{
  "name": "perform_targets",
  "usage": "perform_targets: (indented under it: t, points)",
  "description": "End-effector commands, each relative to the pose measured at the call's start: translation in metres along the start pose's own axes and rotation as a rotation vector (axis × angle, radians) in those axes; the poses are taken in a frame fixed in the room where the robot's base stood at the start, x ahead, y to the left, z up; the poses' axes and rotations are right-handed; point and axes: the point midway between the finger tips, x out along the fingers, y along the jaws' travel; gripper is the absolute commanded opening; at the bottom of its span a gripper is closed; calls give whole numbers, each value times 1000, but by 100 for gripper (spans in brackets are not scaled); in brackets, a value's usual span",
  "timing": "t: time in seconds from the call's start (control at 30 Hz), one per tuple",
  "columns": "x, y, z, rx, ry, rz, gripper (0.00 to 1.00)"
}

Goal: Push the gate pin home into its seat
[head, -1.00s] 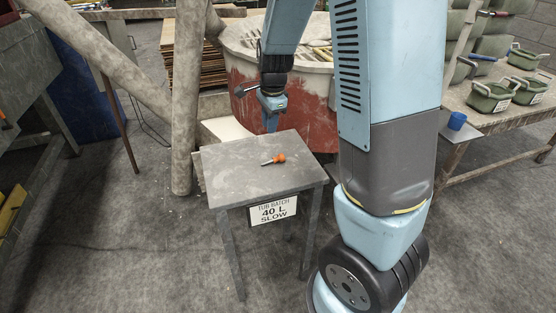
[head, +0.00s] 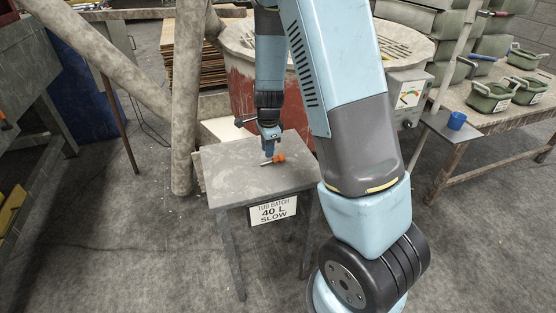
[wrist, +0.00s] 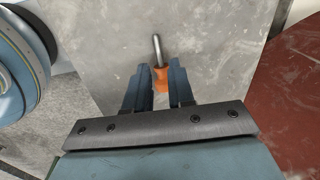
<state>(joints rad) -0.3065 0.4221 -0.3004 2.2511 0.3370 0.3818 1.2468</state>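The gate pin (head: 279,157), with an orange grip and a bare metal shaft, lies on a small grey metal table (head: 235,178). In the wrist view the pin's shaft (wrist: 157,48) points away from my gripper, and its orange end is between the fingertips. My gripper (head: 268,151) is low over the table at the pin. In the wrist view my gripper (wrist: 160,84) has its fingers apart, one on each side of the orange grip; contact is not clear. I cannot make out the pin's seat.
A red-brown tub (head: 243,95) stands behind the table. A gauge box (head: 408,95) and a small shelf with a blue cup (head: 456,120) are to the right. A thick dusty post (head: 188,110) stands left of the table. The table's left part is bare.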

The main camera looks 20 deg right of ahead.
Motion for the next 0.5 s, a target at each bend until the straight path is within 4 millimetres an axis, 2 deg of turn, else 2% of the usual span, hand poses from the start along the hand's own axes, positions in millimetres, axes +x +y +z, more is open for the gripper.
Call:
perform_targets:
  t: [0.3,0.5]
  points:
    - [36,2,-1,1,0,2,23]
    - [51,2,0,-1,0,0,23]
